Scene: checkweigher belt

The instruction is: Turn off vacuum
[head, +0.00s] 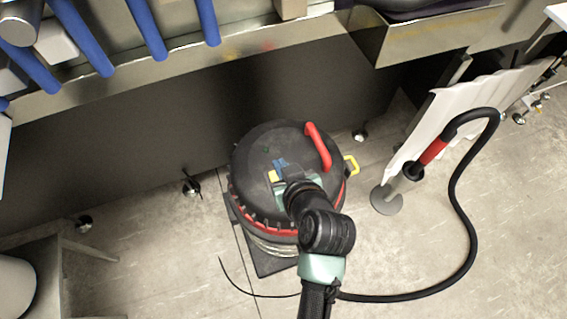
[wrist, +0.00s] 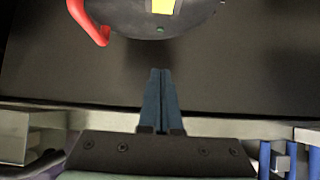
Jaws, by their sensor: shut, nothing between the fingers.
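The vacuum (head: 258,148) is a black drum with a red handle (head: 318,146) and a red band, standing upright on the floor. In the wrist view its lid (wrist: 125,12) shows at the top edge, with the red handle (wrist: 90,22) at left. A yellow patch (wrist: 163,6) and a small green spot (wrist: 160,29) are on the lid there. My gripper (head: 278,163) is over the lid, left of the handle. Its blue fingers (wrist: 160,72) are together and empty. My gripper and arm hide part of the lid in the head view.
A black hose (head: 470,230) with a red grip (head: 433,151) curves over the floor at right, near a white panel (head: 465,110). A metal conveyor frame with blue bars (head: 146,30) stands behind the vacuum. Open floor (head: 400,250) lies inside the hose's curve.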

